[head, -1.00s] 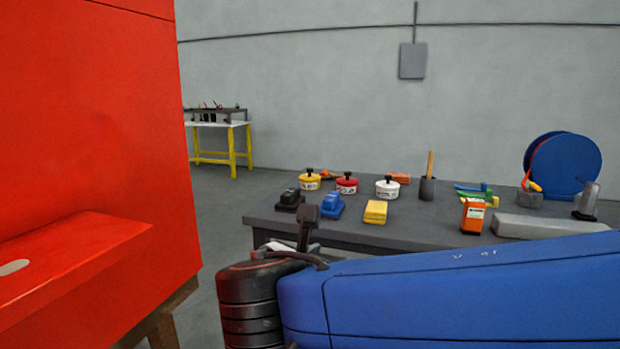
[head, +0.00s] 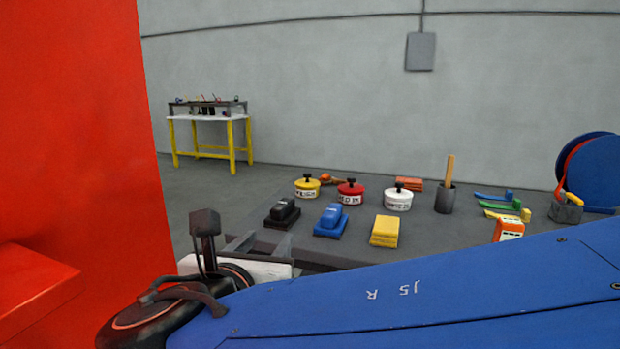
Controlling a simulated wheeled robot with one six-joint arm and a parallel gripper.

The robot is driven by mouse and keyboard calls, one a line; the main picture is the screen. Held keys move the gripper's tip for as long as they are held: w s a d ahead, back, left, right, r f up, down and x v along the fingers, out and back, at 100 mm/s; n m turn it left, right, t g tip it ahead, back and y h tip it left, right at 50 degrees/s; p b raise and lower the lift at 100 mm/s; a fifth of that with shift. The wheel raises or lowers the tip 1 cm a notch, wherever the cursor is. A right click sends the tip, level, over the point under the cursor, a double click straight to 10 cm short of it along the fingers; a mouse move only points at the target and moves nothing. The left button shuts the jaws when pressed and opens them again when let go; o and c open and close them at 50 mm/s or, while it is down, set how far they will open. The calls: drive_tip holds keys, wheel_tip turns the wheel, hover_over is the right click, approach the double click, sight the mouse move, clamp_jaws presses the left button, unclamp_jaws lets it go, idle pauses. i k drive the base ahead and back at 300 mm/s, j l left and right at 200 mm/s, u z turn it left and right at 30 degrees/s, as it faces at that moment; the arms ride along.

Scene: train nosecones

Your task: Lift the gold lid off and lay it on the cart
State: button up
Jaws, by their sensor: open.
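A gold-yellow round tin (head: 307,189) with a lid and black knob stands at the back left of the dark grey cart top in the head view. Its lid (head: 307,181) is on it. My gripper (head: 264,240) is at the near left edge of the cart, low in the picture, in front of the tin and apart from it. Its two grey fingers are spread with nothing seen between them. The finger tips are small and partly hidden behind my wrist.
Red (head: 350,193) and white (head: 398,198) lidded tins stand right of the gold one. Black (head: 283,213) and blue (head: 331,221) blocks and a yellow stack (head: 384,231) lie nearer. A dark cup (head: 445,199) stands further right. A red body (head: 75,120) fills the left.

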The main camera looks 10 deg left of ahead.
sight(307, 183)
drive_tip(key=i+j, duration=0.1)
drive_tip(key=i, duration=0.85)
